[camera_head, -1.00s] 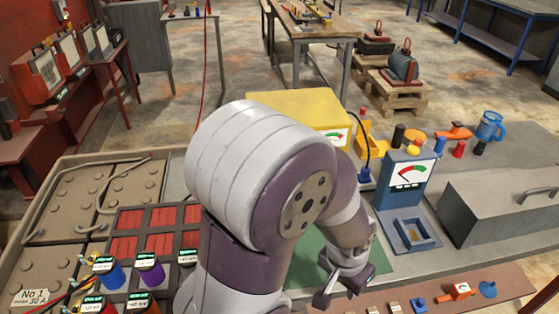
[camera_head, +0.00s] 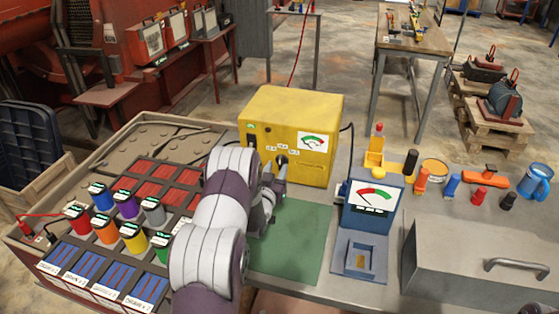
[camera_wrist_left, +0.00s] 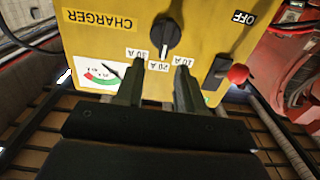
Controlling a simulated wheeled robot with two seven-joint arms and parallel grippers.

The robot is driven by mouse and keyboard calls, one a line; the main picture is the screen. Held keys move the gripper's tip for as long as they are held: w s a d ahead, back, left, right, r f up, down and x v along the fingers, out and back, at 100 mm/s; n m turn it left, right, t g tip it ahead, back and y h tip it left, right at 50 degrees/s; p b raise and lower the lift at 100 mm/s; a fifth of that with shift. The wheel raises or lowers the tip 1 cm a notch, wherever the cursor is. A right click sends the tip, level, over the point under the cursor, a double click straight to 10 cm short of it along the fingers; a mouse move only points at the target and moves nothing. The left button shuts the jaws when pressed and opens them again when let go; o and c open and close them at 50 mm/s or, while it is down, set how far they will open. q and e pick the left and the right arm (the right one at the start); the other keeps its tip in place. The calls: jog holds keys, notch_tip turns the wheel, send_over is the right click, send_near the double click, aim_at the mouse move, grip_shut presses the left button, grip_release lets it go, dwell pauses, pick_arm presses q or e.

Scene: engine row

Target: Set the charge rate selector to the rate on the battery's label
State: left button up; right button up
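The yellow charger (camera_head: 297,105) stands behind the green mat, and its front fills the upper wrist view (camera_wrist_left: 100,40). In the head view the left gripper (camera_head: 276,178) is close to the charger's front. The battery's label is not in view.
A blue meter stand (camera_head: 372,205) is right of the green mat (camera_head: 300,250), with a grey toolbox (camera_head: 470,265) beyond. Several coloured cylinders stand left of my arm.

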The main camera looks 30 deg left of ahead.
aim_at(280, 160)
pick_arm(q)
jog(key=x, duration=0.3)
jog(key=shift+w+a, duration=0.1)
jog(key=shift+a, duration=0.25)
jog(key=shift+w+d, duration=0.2)
jog(key=shift+w, duration=0.05)
jog(key=shift+a, duration=0.1)
grip_shut()
pick_arm(e)
jog(key=shift+s+a+r, duration=0.15)
jog(key=shift+a+r, duration=0.1)
jog(key=shift+r, duration=0.05)
